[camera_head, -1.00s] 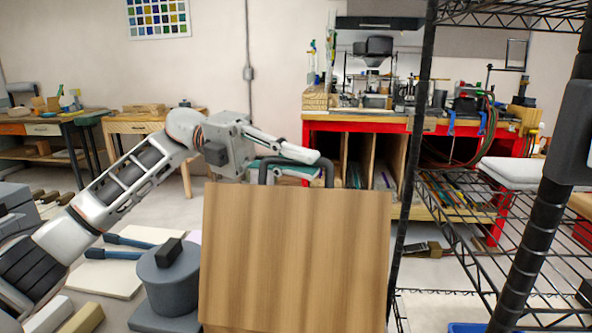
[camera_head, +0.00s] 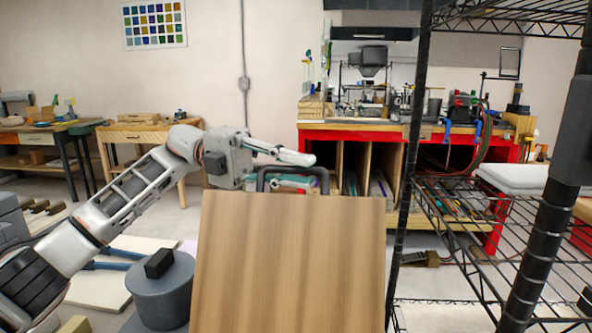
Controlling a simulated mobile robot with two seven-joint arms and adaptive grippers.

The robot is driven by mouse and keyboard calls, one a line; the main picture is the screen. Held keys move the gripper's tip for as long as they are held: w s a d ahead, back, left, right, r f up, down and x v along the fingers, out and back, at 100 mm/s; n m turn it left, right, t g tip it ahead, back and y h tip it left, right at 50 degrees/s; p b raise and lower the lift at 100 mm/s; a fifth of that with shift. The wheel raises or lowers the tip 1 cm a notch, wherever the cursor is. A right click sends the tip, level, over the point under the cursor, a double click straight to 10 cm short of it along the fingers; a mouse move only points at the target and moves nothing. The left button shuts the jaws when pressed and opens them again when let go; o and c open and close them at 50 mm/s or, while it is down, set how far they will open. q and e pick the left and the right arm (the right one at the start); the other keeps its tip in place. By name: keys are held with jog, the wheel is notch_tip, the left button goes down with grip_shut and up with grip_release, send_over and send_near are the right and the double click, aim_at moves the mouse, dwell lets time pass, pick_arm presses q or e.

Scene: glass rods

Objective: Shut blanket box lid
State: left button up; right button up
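The blanket box lid (camera_head: 290,262) is a light wooden panel facing me, raised steeply, in the lower middle of the head view. A dark handle (camera_head: 327,178) stands up from its top edge. My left gripper (camera_head: 300,172) is at this handle, its fingers pointing right. One pale finger lies just above the handle's bar and the other shows lower, behind the handle. The fingers look spread, with no clear grip on the bar. The box body is hidden behind or below the lid. My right gripper is not in view.
A black wire shelf rack (camera_head: 412,170) stands close to the right of the lid. A grey round pot (camera_head: 160,290) with a dark knob sits to the left of the lid. A red workbench (camera_head: 350,133) with tools is behind.

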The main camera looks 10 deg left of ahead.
pick_arm(q)
jog(key=v, duration=1.2)
